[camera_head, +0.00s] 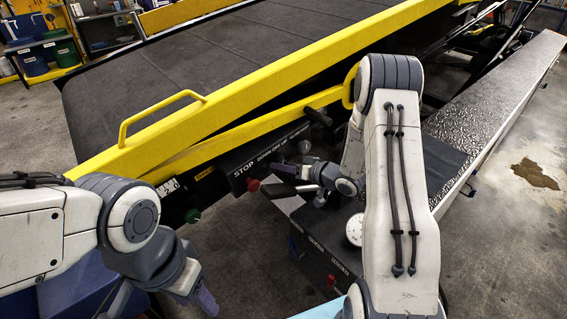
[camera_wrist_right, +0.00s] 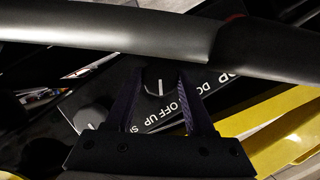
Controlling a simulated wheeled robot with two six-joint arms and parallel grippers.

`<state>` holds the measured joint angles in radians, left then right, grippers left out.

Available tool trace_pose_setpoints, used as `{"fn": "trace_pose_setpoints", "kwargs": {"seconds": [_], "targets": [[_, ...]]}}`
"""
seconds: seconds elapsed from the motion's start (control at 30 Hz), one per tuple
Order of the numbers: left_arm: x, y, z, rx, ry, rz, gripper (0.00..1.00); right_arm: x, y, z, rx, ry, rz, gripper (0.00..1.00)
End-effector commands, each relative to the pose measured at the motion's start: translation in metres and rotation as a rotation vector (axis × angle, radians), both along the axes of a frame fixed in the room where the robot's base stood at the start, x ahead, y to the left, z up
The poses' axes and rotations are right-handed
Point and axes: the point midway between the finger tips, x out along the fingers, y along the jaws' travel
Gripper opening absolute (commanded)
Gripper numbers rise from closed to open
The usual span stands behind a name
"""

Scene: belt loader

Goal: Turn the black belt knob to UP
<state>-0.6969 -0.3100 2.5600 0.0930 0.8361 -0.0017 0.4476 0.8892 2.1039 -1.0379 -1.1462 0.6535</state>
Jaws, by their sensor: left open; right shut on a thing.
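The black belt knob (camera_wrist_right: 158,80) shows in the right wrist view, with a white pointer line on its face. It sits between the two fingers of my right gripper (camera_wrist_right: 159,88), which is shut on it. Beside it is the label strip (camera_wrist_right: 165,112) with DOWN, OFF and UP, upside down in this view. The pointer's exact setting is hard to tell. In the head view my right gripper (camera_head: 285,178) is at the control panel (camera_head: 240,168), right of the red STOP button (camera_head: 253,185), and hides the knob. My left gripper (camera_head: 165,300) is open and empty at bottom left.
A green button (camera_head: 193,215) is left on the panel, and a grey knob (camera_head: 304,147) is right of my right gripper. A yellow rail (camera_head: 250,75) with a handle runs above the panel beside the dark belt (camera_head: 200,65).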

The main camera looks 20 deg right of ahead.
Motion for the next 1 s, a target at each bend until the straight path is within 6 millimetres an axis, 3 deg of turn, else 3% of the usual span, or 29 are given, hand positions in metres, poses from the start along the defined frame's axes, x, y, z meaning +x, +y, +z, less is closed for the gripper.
{"fn": "trace_pose_setpoints", "kwargs": {"seconds": [0.4,1.0], "targets": [[0.0000,0.0001,0.0102,0.000,0.000,-0.002,0.50,0.0000,-0.0011,-0.0010,0.240,0.088,0.001,0.00],[0.0000,0.0000,0.0113,0.000,0.000,-0.002,0.50,0.0001,-0.0009,-0.0013,0.301,0.110,0.001,0.00]]}}
